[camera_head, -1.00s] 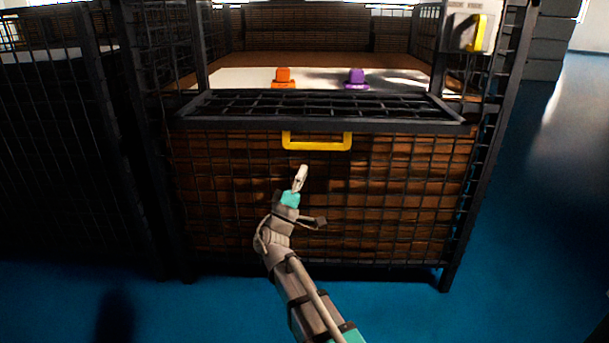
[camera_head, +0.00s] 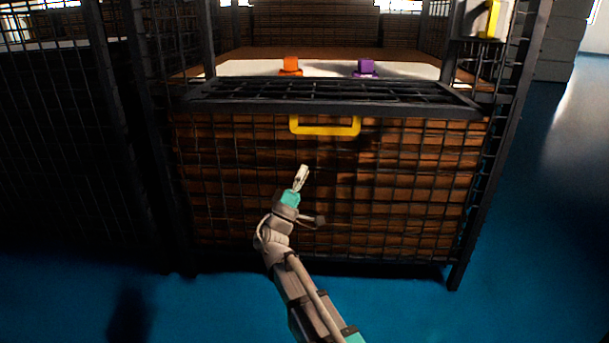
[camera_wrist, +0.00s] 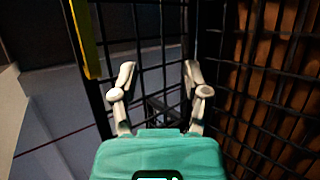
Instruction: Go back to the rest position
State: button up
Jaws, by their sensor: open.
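My gripper (camera_head: 302,178) is raised in front of the caged wooden front of the test station, below the yellow handle (camera_head: 325,126). In the wrist view my gripper (camera_wrist: 160,88) has its two pale fingers spread wide with nothing between them. A yellow bar, likely the same handle, runs along the upper left of the wrist view (camera_wrist: 84,38). In the head view the gripper does not touch the handle.
Behind the flat mesh panel (camera_head: 330,93), an orange object (camera_head: 290,66) and a purple object (camera_head: 366,68) stand on a white surface. A grey box with a yellow part (camera_head: 487,20) is on the right post. Blue floor (camera_head: 540,220) is free at the right.

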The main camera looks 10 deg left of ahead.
dwell(0.6)
jog(key=s+d+f+m+g+h+p, duration=0.1)
jog(key=d+f+m+g+p, duration=0.2)
jog(key=d+f+g, duration=0.7)
jog(key=s+d+m+g+p, duration=0.1)
jog(key=d+m+g+p, duration=0.3)
jog(key=d, duration=1.1)
jog(key=s+d+f+g+y+p, duration=0.1)
jog(key=s+d+f+g+y, duration=0.3)
jog(key=s+d+f+g, duration=0.15)
jog(key=s+a+f+g+y+p, duration=0.2)
jog(key=s+f+g+y+p, duration=0.25)
jog(key=s+y, duration=0.55)
notch_tip(320, 180, up, 39)
jog(key=p, duration=3.8)
jog(key=shift+w, duration=0.25)
